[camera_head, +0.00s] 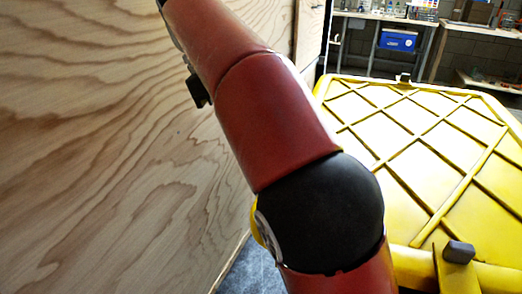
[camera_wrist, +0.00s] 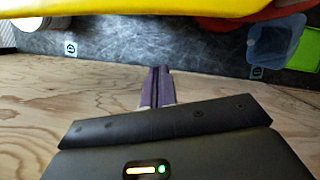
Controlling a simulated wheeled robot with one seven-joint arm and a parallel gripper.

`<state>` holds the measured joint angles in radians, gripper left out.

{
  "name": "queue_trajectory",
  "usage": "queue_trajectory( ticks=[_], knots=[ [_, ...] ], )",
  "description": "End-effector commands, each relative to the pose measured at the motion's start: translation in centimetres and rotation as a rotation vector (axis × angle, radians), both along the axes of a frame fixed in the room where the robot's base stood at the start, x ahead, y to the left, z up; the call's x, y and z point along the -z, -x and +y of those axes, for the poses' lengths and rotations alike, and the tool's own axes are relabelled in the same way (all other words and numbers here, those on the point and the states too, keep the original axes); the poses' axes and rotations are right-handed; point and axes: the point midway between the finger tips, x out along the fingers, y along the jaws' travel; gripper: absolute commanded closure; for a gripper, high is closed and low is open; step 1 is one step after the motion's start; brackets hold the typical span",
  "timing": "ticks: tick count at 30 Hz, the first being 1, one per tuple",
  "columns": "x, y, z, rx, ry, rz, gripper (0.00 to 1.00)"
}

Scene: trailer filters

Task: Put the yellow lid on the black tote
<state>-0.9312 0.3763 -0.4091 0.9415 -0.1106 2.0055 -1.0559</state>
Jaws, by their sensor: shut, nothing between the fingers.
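The yellow lid (camera_head: 400,125), with a raised diamond rib pattern, fills the right of the head view. A small grey block (camera_head: 459,252) shows at its near edge. A smooth yellow edge (camera_wrist: 130,7) crosses the top of the wrist view; I cannot tell for sure that it is the same lid. My gripper (camera_wrist: 160,72) is shut and empty, its fingertips below and apart from that yellow edge in the picture. I cannot make out the black tote for certain, nor what lies under the lid.
A plywood wall (camera_head: 110,140) fills the left of the head view, close to my arm. The wrist view shows a scuffed dark surface (camera_wrist: 200,45), a translucent blue container (camera_wrist: 275,48) and a green object (camera_wrist: 304,48). A blue box (camera_head: 397,40) sits on a shelf behind.

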Motion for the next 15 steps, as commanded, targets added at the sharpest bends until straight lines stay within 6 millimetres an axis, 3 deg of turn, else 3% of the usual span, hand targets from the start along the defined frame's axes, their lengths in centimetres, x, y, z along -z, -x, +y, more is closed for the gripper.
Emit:
queue_trajectory(
  ticks=[10,15],
  knots=[
    [2.4,0.0,-0.9,0.002,-0.001,0.0,1.0],
    [6.5,0.1,-1.9,0.001,0.002,0.002,1.0]
  ],
)
